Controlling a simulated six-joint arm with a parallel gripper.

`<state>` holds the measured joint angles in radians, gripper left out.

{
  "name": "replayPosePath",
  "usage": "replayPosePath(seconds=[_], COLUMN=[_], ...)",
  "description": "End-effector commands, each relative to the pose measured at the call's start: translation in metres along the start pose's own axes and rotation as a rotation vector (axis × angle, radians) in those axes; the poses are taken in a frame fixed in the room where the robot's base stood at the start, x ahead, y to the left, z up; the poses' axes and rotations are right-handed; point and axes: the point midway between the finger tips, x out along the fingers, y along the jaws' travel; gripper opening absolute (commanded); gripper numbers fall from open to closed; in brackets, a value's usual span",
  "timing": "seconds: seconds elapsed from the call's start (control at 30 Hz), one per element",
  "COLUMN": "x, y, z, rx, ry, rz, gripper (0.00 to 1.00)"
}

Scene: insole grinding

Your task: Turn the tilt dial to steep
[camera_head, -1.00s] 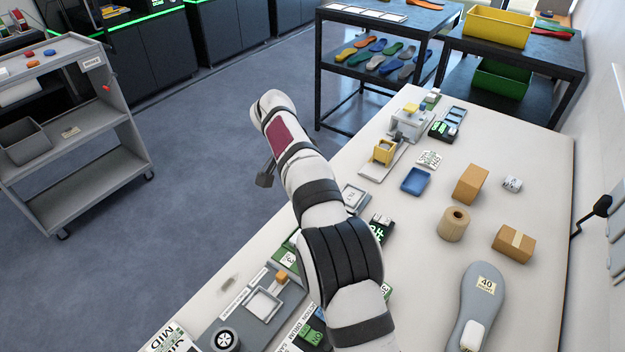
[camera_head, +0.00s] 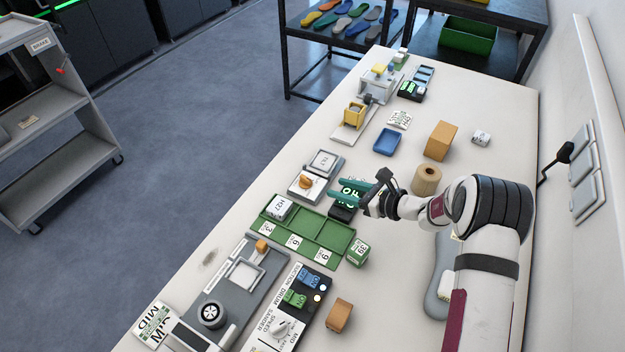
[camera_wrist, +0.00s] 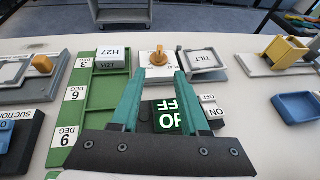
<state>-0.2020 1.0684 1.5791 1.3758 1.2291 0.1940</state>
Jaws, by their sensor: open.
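The tilt dial (camera_head: 306,182) is an orange knob on a white plate, beside a grey unit marked TILT (camera_head: 323,162). In the wrist view the orange knob (camera_wrist: 158,59) stands just beyond my fingertips, roughly centred between them, with lettering on the plate beside it that is too small to read fully. My gripper (camera_head: 334,190) has teal fingers, spread apart and empty. It points left toward the dial, over a black switch box (camera_wrist: 170,117) with a lit green OFF sign. The fingers do not appear to touch the dial.
A green tray (camera_head: 330,236) with degree labels and an H27 block (camera_head: 278,207) lies next to the dial. A blue tray (camera_head: 387,142), a yellow fixture (camera_head: 354,113), a cardboard box (camera_head: 440,140) and a tan roll (camera_head: 426,180) stand farther along the table.

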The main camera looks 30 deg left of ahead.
Motion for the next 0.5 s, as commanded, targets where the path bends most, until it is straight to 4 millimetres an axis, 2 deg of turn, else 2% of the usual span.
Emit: replayPosePath(seconds=[0.1, 0.23, 0.33, 0.5], x=[0.038, 0.071, 0.087, 0.100], y=[0.002, 0.002, 0.001, 0.001], z=[-0.001, 0.000, 0.000, 0.000], rx=[-0.003, -0.003, -0.002, -0.002], ry=[0.001, 0.001, 0.000, 0.001], rz=[0.005, 0.005, 0.004, 0.003], gripper=[0.45, 0.45, 0.45, 0.45])
